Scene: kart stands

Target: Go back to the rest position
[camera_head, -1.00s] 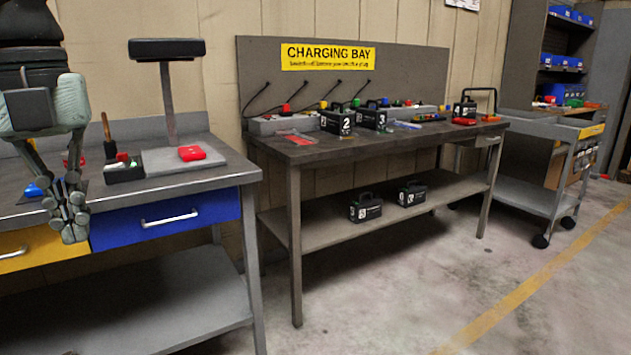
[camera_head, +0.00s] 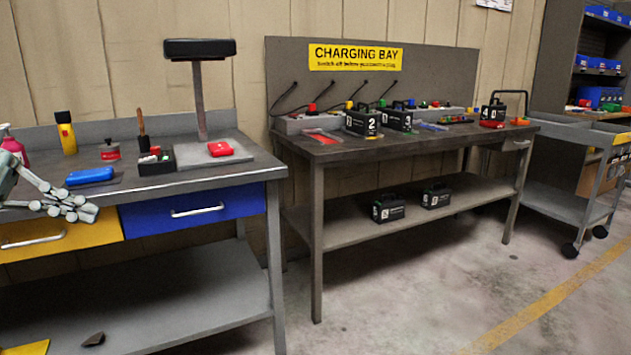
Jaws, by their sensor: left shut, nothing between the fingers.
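My left gripper (camera_head: 84,210) reaches in from the left edge, in front of the yellow drawer of the left workbench (camera_head: 245,173). Its fingers are shut with nothing held. A blue case (camera_head: 90,176) lies on the bench top just above and behind the fingers in the picture. My right gripper is not in view.
The bench top holds a yellow-black flashlight (camera_head: 66,134), a black tray (camera_head: 156,163), a red case (camera_head: 221,149) and a post with a black head (camera_head: 200,49). The charging table (camera_head: 330,150) carries black battery packs. A grey cart (camera_head: 570,165) stands at right. Floor in front is clear.

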